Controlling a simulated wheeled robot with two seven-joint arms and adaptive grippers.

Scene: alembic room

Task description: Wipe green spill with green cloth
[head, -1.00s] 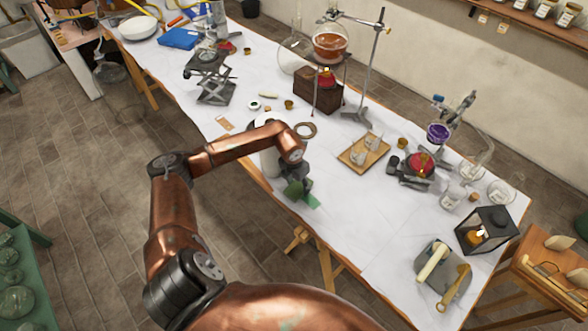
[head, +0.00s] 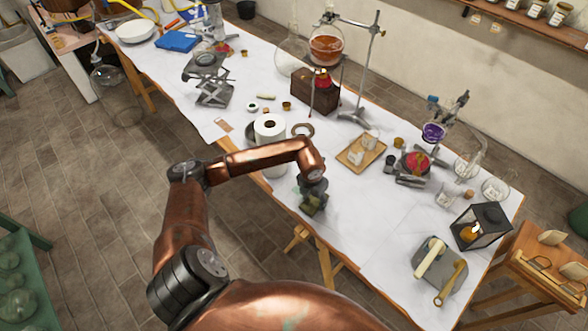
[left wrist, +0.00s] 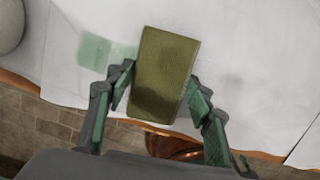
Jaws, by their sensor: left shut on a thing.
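My left gripper (head: 312,203) is over the near edge of the white-covered table. In the left wrist view, its two fingers (left wrist: 160,95) are shut on the sides of an olive-green cloth (left wrist: 165,75), which looks like a folded block. The cloth also shows in the head view (head: 309,209), small below the gripper. The green spill (left wrist: 96,52) is a pale translucent patch on the white cover, left of the cloth in the left wrist view. I cannot tell whether the cloth touches the table. My right gripper is not in view.
A white paper roll (head: 270,129) stands left of the gripper, close behind my arm. A wooden tray (head: 361,152) with small pieces and a grey board (head: 440,268) lie to the right. The white cover just right of the gripper is clear.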

